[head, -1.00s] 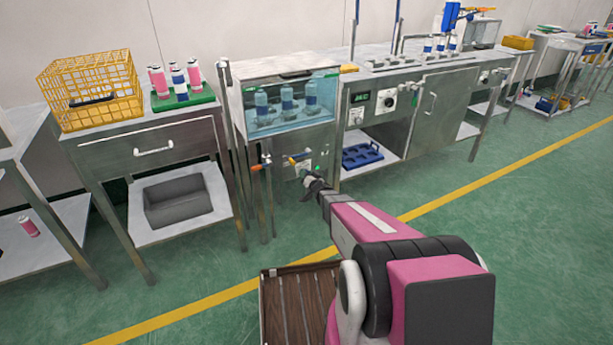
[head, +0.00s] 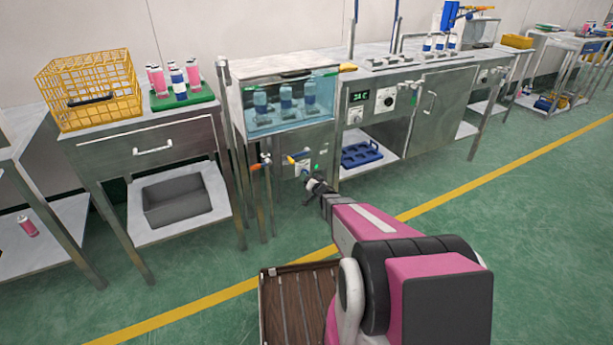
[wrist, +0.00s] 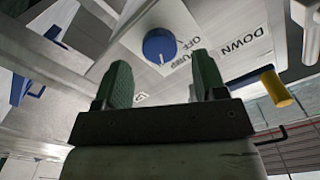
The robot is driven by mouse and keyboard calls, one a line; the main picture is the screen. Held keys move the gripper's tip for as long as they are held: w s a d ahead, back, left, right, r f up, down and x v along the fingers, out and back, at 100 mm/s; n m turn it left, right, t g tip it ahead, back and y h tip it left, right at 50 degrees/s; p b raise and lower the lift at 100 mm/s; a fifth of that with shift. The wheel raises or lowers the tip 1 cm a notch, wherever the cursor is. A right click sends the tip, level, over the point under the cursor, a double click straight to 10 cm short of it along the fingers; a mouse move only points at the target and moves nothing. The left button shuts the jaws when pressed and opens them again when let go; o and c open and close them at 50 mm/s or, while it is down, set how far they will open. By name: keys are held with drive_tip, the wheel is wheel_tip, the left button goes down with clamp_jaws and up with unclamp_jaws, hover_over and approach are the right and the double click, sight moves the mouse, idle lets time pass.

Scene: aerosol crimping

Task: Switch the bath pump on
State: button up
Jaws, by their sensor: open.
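The blue pump knob (wrist: 160,46) sits on a pale plate (wrist: 185,22) in the wrist view. Lettering around it includes OFF, PUMP and DOWN, partly covered by my fingers. I cannot make out its exact setting. My gripper (wrist: 160,74) is open, its two green-grey fingers apart with nothing between them, and the knob shows just beyond the fingertips. In the head view my gripper (head: 316,186) is low in front of the steel water bath (head: 322,135), just below its small control plate (head: 302,169).
An orange-handled valve (head: 257,166) stands left of the plate. A yellow-and-blue handle (wrist: 276,88) is close to the right finger. The bath tank (head: 285,112) holds several bottles above. A side table (head: 165,138) stands left; open green floor (head: 450,240) lies right.

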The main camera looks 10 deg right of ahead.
drive_tip(key=v, duration=0.7)
drive_tip(key=shift+s, duration=0.1)
